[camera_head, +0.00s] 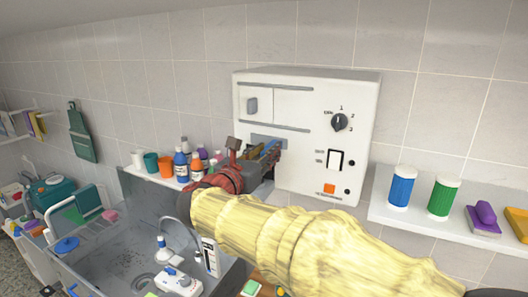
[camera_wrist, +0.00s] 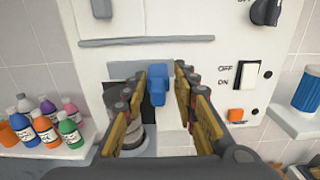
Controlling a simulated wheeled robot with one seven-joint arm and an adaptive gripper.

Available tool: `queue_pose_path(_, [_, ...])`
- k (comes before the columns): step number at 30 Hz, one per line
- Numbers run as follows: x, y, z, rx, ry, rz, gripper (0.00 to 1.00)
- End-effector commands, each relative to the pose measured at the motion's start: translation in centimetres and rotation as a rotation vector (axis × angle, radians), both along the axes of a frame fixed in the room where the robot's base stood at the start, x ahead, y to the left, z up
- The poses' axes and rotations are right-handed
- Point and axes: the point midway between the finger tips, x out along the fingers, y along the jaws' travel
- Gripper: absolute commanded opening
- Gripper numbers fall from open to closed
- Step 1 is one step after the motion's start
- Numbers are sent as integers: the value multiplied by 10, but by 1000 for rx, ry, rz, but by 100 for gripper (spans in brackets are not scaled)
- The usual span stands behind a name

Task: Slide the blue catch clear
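The blue catch (camera_wrist: 157,84) is on the front of a white wall-mounted unit (camera_wrist: 200,20), centred in the wrist view. A bit of its blue (camera_head: 270,148) shows in the head view, mostly hidden by my gripper (camera_head: 262,160). My gripper (camera_wrist: 160,76) is open, with one yellow-padded finger on each side of the catch. A narrow gap shows between the catch and the right finger. The left finger is very close to the catch; I cannot tell whether they touch. A dark opening (camera_wrist: 118,92) shows left of the catch, partly covered by the left finger.
The unit also bears a dial (camera_head: 339,122), a rocker switch (camera_head: 335,160) and an orange button (camera_head: 330,188), right of my gripper. Bottles (camera_head: 182,165) stand on a shelf to the left. A right shelf (camera_head: 400,215) holds blue and green canisters. A sink (camera_head: 130,262) lies below.

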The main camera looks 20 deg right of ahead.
Motion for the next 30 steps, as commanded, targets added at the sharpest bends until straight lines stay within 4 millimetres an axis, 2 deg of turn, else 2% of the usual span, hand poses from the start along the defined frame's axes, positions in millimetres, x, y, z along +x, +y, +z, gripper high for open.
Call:
queue_pose_path(10, [0, 1, 0, 0, 0, 1, 32])
queue_pose_path(14, [-7, 9, 0, 0, 0, 3, 32])
queue_pose_path(24, [-53, 56, 0, 0, -1, 7, 32])
queue_pose_path(30, [-74, 76, 0, -1, -1, 3, 32])
